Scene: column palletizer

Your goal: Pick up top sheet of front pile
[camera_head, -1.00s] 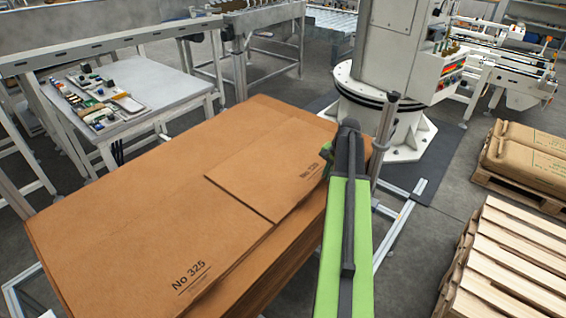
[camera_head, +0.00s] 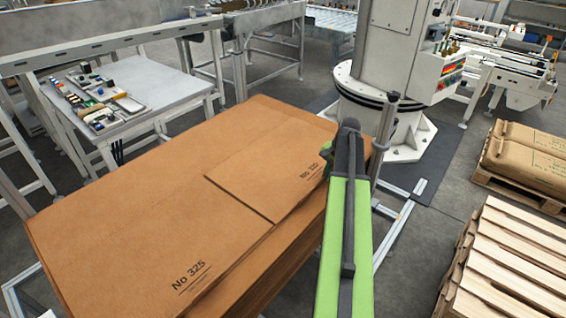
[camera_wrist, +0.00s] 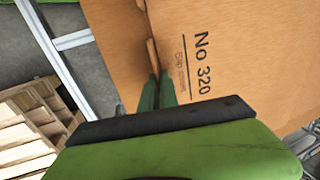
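A pile of large brown cardboard sheets lies on a low frame; its broad top sheet (camera_head: 130,225) is printed "No 325". A smaller brown sheet (camera_head: 260,170), printed "No 320", lies flat at the pile's right side. It also shows in the wrist view (camera_wrist: 235,50), its printed edge beside my fingers. My gripper (camera_wrist: 157,80) is at that edge, its two green fingers close together with a narrow gap. A small tan piece shows at their tips; I cannot tell whether the sheet is between them.
A white robot pedestal (camera_head: 375,115) stands behind the pile, with a thin grey post (camera_head: 385,140) close to my arm. A grey table (camera_head: 150,85) with small parts is at the back left. Wooden pallets (camera_head: 515,265) and brown sacks (camera_head: 525,150) are at the right.

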